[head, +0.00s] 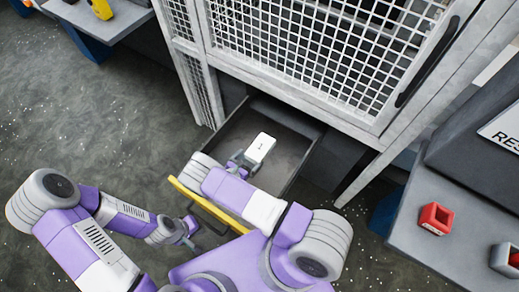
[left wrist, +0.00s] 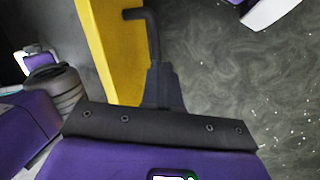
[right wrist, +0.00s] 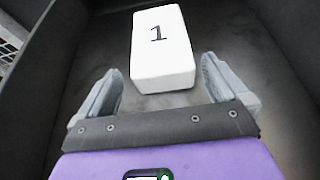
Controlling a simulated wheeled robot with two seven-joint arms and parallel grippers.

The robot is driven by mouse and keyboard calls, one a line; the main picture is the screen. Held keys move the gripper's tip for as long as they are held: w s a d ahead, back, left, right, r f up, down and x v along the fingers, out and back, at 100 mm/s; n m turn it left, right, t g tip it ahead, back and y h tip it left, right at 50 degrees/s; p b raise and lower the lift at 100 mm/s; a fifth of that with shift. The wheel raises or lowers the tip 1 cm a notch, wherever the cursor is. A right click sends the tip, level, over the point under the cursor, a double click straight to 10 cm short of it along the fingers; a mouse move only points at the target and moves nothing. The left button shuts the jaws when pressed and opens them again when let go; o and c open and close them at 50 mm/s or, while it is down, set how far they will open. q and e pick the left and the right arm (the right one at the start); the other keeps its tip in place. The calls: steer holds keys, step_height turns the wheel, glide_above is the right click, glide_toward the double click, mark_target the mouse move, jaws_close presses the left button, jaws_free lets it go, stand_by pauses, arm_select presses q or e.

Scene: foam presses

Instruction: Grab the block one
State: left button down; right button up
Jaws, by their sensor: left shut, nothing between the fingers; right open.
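The white block one (head: 261,145), marked with a black "1", lies in the open drawer (head: 290,165). The right wrist view shows the block (right wrist: 161,45) straight ahead on the dark drawer floor. My right gripper (head: 242,158) is over the drawer, open and empty. In the right wrist view its fingertips (right wrist: 158,65) appear either side of the block's near end; I cannot tell the height gap. My left gripper (head: 188,232) is shut and empty outside the drawer. It is beside the yellow drawer front (left wrist: 112,50) and a dark handle (left wrist: 153,35); contact is unclear.
A white mesh cage (head: 320,55) stands above and behind the drawer. At right, a grey table (head: 430,215) holds a red hollow block (head: 435,217) and a grey one with red (head: 504,260). A yellow item (head: 101,9) is at upper left. Open floor lies left.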

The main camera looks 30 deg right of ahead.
mark_target(257, 152)
steer(key=b+x, duration=0.1)
steer(key=x, duration=0.6)
steer(key=shift+s+b, duration=0.1)
steer(key=shift+b, duration=0.2)
steer(key=c, duration=0.8)
